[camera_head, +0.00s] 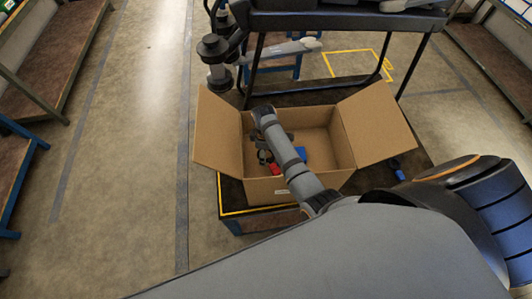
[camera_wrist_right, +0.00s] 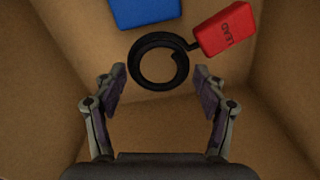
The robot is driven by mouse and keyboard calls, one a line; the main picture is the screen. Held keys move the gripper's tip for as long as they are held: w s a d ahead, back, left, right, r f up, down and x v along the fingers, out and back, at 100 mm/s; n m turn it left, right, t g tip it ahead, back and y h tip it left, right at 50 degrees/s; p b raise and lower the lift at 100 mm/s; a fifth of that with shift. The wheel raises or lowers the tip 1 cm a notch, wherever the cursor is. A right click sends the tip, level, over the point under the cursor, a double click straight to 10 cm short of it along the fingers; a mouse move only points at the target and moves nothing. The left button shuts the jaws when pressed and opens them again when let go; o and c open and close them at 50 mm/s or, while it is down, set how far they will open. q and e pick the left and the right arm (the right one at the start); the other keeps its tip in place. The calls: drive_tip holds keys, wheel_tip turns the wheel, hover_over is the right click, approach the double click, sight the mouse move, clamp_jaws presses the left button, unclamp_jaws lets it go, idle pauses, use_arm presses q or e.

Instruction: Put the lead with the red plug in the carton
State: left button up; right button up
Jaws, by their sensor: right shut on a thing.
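The open cardboard carton (camera_head: 265,187) stands on a dark table, flaps spread. My right gripper (camera_head: 265,156) reaches down inside it; its fingertips (camera_wrist_right: 160,84) show in the wrist view. They are shut on the black coil of the lead (camera_wrist_right: 158,62), one finger at each side. The lead's red plug (camera_wrist_right: 226,30), marked "LEAD", hangs off to the right of the coil; it also shows red in the head view (camera_head: 275,170). I cannot tell whether the lead touches the carton floor. My left gripper is not in view.
A blue thing (camera_wrist_right: 144,12) is in the carton beyond the coil, also in the head view (camera_head: 300,153). Another blue thing (camera_head: 397,170) lies on the table (camera_head: 230,197) right of the carton. A dark frame with drone parts (camera_head: 340,20) stands behind. Carton walls surround my gripper.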

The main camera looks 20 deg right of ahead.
drive_tip(key=shift+f, duration=1.75)
drive_tip(key=shift+f, duration=0.15)
drive_tip(key=o, duration=1.2)
wheel_tip(320, 180, up, 12)
drive_tip(key=shift+r+b, duration=0.2)
drive_tip(key=shift+b, duration=0.15)
